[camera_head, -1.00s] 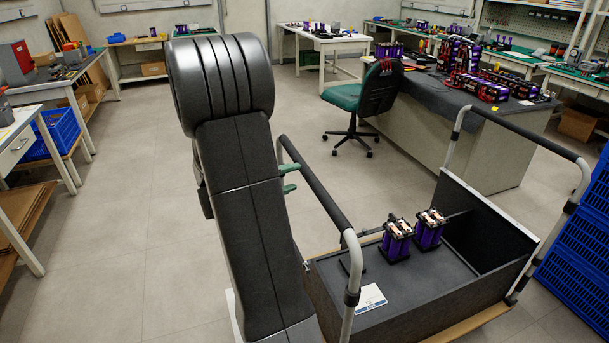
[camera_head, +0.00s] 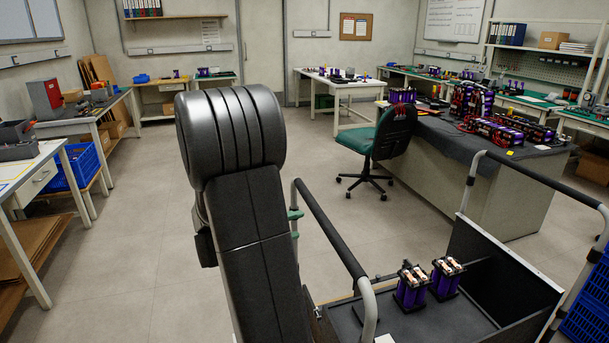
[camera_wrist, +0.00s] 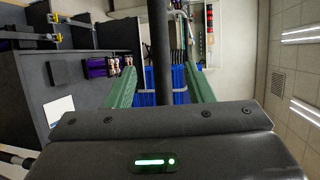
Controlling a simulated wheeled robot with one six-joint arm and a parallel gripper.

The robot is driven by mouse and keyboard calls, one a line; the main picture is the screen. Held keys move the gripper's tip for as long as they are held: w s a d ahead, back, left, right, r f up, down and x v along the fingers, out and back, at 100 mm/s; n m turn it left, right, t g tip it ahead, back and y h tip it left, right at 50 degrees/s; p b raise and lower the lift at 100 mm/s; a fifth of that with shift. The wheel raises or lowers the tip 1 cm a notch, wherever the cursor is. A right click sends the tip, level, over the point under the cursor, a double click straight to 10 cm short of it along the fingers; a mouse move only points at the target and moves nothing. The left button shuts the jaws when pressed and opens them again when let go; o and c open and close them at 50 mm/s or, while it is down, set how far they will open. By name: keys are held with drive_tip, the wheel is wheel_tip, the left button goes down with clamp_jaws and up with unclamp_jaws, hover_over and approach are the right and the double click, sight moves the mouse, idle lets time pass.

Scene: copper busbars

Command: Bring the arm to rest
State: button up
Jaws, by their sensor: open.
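My gripper (camera_wrist: 161,82) is open in the wrist view, with a green finger on each side. A black handle bar (camera_wrist: 158,45) shows in the gap between the fingers; I cannot tell whether they touch it. In the head view my arm stands upright left of the cart (camera_head: 385,325). Most of my gripper is hidden behind it, and only green finger parts (camera_head: 294,214) show by the cart's near handle (camera_head: 328,228). Two purple battery cell blocks (camera_head: 411,286) (camera_head: 446,277) stand upright on the cart's dark deck, clear of the gripper.
A green office chair (camera_head: 380,145) and a grey-covered desk (camera_head: 500,190) with battery packs stand beyond the cart. Workbenches (camera_head: 30,170) line the left side. Blue crates (camera_head: 585,315) are stacked at the right. The floor (camera_head: 150,240) left of my arm is clear.

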drive_tip(key=x, duration=1.2)
drive_tip(key=shift+d+p, duration=0.2)
drive_tip(key=shift+p, duration=0.1)
drive_tip(key=shift+w+f, duration=0.1)
